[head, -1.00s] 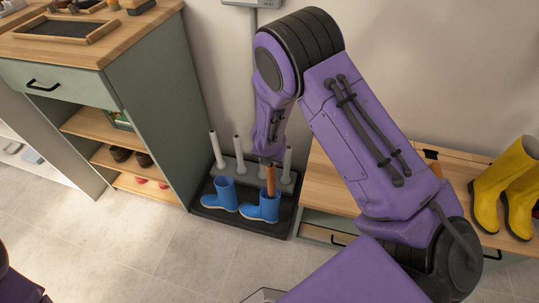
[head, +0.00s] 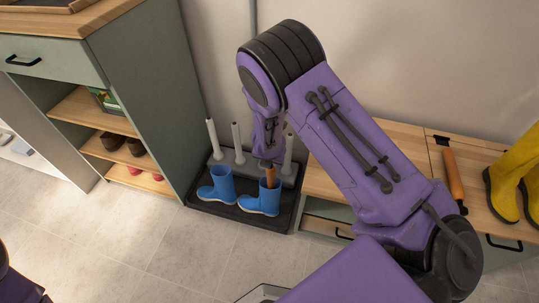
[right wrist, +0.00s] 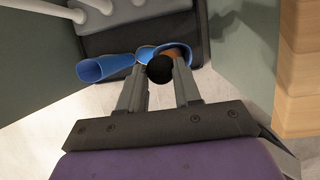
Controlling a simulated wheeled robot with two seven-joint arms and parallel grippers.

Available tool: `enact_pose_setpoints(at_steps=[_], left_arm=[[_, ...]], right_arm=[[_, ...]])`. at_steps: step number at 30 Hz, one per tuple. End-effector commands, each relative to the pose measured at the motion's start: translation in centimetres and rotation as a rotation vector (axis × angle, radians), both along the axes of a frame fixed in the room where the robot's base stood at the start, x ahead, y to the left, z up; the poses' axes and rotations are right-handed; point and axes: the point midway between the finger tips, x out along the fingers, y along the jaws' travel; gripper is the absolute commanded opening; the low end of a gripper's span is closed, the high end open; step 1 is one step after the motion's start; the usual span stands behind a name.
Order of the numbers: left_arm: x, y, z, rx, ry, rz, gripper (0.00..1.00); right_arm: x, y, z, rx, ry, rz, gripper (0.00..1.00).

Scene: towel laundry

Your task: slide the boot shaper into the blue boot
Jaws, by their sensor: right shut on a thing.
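Two blue boots stand upright side by side, a left boot (head: 216,188) and a right boot (head: 259,203). My right gripper (head: 268,163) is above the right boot, shut on an orange boot shaper (head: 269,174). The shaper is upright with its lower part inside the right boot's opening; how deep it sits is hidden. In the right wrist view, the shaper's dark round end (right wrist: 160,69) is between the fingers, with the boot's blue rim (right wrist: 185,47) around the orange behind it. My left gripper is out of view.
The boots are on a black tray (head: 245,222) with several pale upright posts (head: 236,142) behind. A green shelf cabinet (head: 160,90) is left. A wooden bench (head: 385,133) at right holds another orange shaper (head: 453,175) and yellow boots (head: 505,190).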

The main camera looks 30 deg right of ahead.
Motion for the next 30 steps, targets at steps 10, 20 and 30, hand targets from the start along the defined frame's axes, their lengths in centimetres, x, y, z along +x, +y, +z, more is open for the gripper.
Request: enact_pose_setpoints(at_steps=[10,20,30], left_arm=[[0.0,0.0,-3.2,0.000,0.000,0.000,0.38],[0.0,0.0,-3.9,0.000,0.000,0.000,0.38],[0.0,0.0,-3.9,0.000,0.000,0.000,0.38]], right_arm=[[0.0,0.0,-3.6,-0.001,0.001,0.000,0.00],[0.0,0.0,-4.5,0.000,0.000,0.000,0.00],[0.0,0.0,-4.5,0.000,0.000,0.000,0.63]])
